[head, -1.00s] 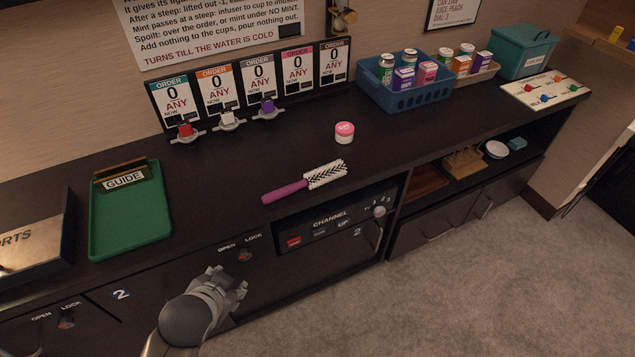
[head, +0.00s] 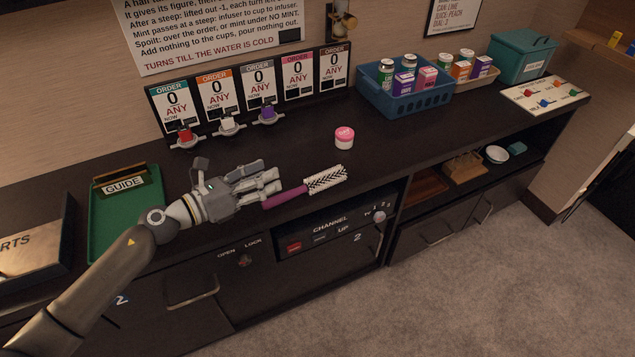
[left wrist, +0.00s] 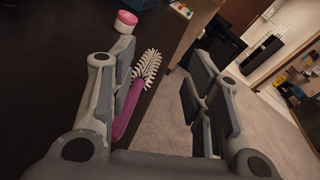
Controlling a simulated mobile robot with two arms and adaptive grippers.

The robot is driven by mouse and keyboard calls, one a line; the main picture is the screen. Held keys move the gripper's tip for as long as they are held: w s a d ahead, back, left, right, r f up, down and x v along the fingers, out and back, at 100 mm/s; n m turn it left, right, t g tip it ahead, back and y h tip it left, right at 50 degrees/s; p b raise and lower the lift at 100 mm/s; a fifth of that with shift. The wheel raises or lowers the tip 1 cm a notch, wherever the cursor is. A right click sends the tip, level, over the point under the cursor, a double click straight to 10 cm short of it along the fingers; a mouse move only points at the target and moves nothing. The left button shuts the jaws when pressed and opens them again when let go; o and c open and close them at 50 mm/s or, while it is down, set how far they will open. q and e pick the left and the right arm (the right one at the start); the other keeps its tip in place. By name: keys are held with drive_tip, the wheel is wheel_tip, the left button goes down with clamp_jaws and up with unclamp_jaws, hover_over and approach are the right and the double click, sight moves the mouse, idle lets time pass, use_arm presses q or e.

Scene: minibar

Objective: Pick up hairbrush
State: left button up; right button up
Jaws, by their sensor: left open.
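The hairbrush (head: 318,182) lies on the dark counter near its front edge, with a purple handle pointing left and a white bristled head with dark parts to the right. My left gripper (head: 274,184) is over the counter at the handle end, its fingers pointing right toward the brush. In the left wrist view the brush (left wrist: 145,70) shows beyond and beside the left finger, which hides part of the handle. The jaws (left wrist: 165,90) are open with nothing held between them. My right gripper is not in view.
A pink-and-white jar (head: 344,138) stands behind the brush. A green tray (head: 98,225) marked GUIDE lies left, under my arm. A blue basket (head: 405,99) of cans and boxes stands at the back right. The counter right of the brush is clear.

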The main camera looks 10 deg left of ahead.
sight(294, 190)
use_arm(q)
drive_tip(key=a+f+m+g, duration=0.1)
drive_tip(key=f+m+g, duration=0.1)
drive_tip(key=m, duration=0.1)
drive_tip(key=a+f+m+g, duration=0.1)
drive_tip(key=f+m, duration=0.1)
drive_tip(key=shift+s+a+g, duration=0.3)
drive_tip(key=shift+s+g, duration=0.1)
drive_tip(key=shift+w+f+y, duration=0.1)
drive_tip(key=shift+f+y, duration=0.15)
drive_tip(key=shift+y, duration=0.05)
drive_tip(key=b+x, duration=0.1)
drive_tip(key=x, duration=0.9)
drive_tip(key=shift+d+f, duration=0.2)
drive_tip(key=shift+f, duration=0.05)
clamp_jaws()
